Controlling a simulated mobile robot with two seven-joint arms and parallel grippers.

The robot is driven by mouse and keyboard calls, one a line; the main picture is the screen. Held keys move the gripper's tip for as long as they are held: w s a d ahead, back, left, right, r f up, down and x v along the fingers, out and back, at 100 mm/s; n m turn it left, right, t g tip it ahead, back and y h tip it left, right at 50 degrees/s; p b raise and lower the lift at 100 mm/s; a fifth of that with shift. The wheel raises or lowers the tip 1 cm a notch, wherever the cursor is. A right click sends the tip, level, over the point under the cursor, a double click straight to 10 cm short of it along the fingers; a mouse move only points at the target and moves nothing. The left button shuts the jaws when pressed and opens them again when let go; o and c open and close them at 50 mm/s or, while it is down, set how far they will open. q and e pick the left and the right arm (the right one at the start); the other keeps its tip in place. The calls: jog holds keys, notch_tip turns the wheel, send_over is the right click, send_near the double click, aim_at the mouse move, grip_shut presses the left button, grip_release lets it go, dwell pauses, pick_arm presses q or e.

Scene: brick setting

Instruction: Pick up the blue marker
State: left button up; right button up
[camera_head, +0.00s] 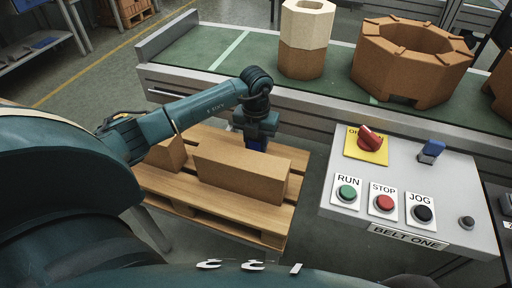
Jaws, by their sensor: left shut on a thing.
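My left gripper (257,131) points down over the wooden pallet, just behind a long brown brick. It is shut on a blue thing (257,146), which I take for the blue marker. Only a small blue part shows below the gripper; the brick hides what is lower, so I cannot tell whether it touches the pallet. My right gripper is not in view.
The long brick (240,177) and a smaller brick (167,154) lie on the pallet (197,207). A green conveyor (212,55) behind carries large brick pieces (410,62). A control panel (455,196) with buttons and a small blue item (432,150) stands right.

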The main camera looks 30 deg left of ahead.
pick_arm(q)
jog(key=shift+r, duration=5.05)
